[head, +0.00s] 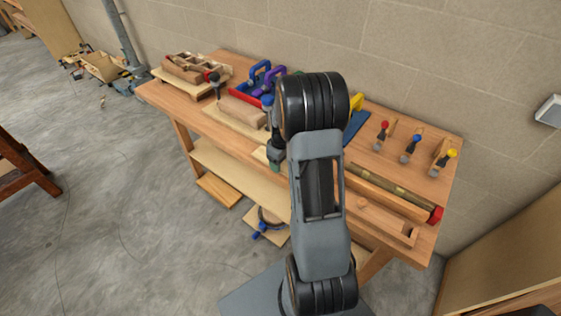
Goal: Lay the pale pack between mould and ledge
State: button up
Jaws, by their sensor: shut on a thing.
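My gripper (275,156) shows only in part, low to the left of my arm, near the front edge of the bench. It is shut on what looks like the pale pack (260,155), of which a small pale end shows; my arm hides the rest. A brown wooden block, apparently the mould (243,110), lies on a pale board (228,121) behind and to the left of the gripper. The pack appears apart from the mould. I cannot make out the ledge for certain.
The wooden bench (160,95) stands against a block wall. Blue and purple clamps (262,75) stand at the back. Chisels (411,148) and a long brown bar with a red end (400,194) lie at the right. Another board (188,75) with wooden pieces is at the left.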

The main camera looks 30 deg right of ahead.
jog(key=shift+f, duration=0.15)
jog(key=o, duration=1)
jog(key=shift+o, duration=0.2)
notch_tip(320, 180, up, 12)
jog(key=s+a+r+m+t, duration=0.2)
jog(key=s+a+r, duration=0.1)
jog(key=s+a, duration=0.4)
jog(key=s+a+r+m+t, duration=0.1)
jog(key=s+a+r+t, duration=0.1)
jog(key=s+a, duration=0.5)
jog(key=a+r, duration=0.1)
jog(key=a, duration=0.3)
jog(key=shift+s+m, duration=0.4)
jog(key=shift+d, duration=0.1)
